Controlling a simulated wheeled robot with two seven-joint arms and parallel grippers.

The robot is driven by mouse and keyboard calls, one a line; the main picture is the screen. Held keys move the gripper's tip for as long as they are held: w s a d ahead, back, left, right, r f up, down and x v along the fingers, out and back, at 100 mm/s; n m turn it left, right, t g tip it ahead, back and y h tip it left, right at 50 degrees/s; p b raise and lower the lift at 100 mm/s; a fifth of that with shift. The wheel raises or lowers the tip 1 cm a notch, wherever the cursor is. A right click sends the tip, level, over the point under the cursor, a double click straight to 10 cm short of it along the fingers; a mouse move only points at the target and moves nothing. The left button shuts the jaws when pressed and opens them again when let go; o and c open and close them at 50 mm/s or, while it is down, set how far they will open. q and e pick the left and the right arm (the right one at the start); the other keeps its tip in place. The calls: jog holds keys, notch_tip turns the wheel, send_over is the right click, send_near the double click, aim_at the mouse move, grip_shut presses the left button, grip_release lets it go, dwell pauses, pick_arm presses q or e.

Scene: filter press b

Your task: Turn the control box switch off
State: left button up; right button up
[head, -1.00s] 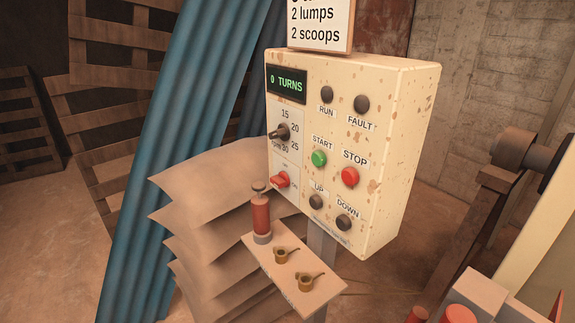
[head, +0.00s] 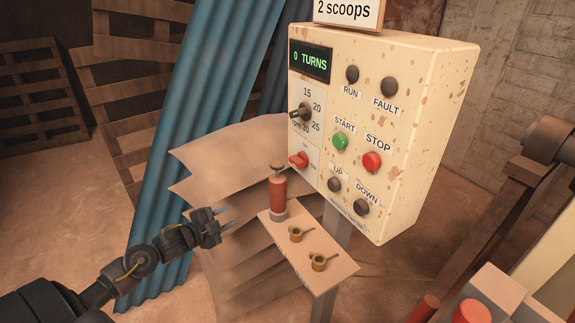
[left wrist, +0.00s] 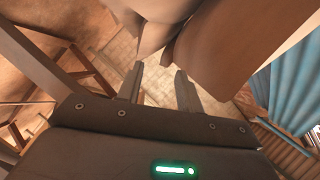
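The control box (head: 420,110) is a cream, rust-spotted box on a post. Its red rotary switch (head: 299,160) sits at the lower left of the front face, below the rpm dial (head: 301,111). Which way the switch points is too small to tell. My left gripper (head: 225,219) is in front of the stacked sacks, to the lower left of the box and apart from the switch. In the left wrist view its two fingers (left wrist: 158,85) are spread with nothing between them. My right gripper is not in view.
Red-topped machinery (head: 472,311) is at the lower right. The display (head: 310,62) reads 0 TURNS.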

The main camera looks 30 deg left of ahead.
pick_arm(q)
jog(key=d+r+m+t+h, duration=0.1)
jog(key=d+r+m+h, duration=0.45)
jog(key=r, duration=0.95)
jog(key=m+h, duration=0.2)
jog(key=m, duration=0.3)
send_near(292, 163)
jog(key=p+x, duration=0.3)
jog(key=x, duration=0.4)
jog(key=shift+w+d+r, duration=0.15)
jog(key=shift+w, duration=0.1)
jog(key=shift+w+d+p, duration=0.3)
jog(key=shift+w, duration=0.15)
grip_shut()
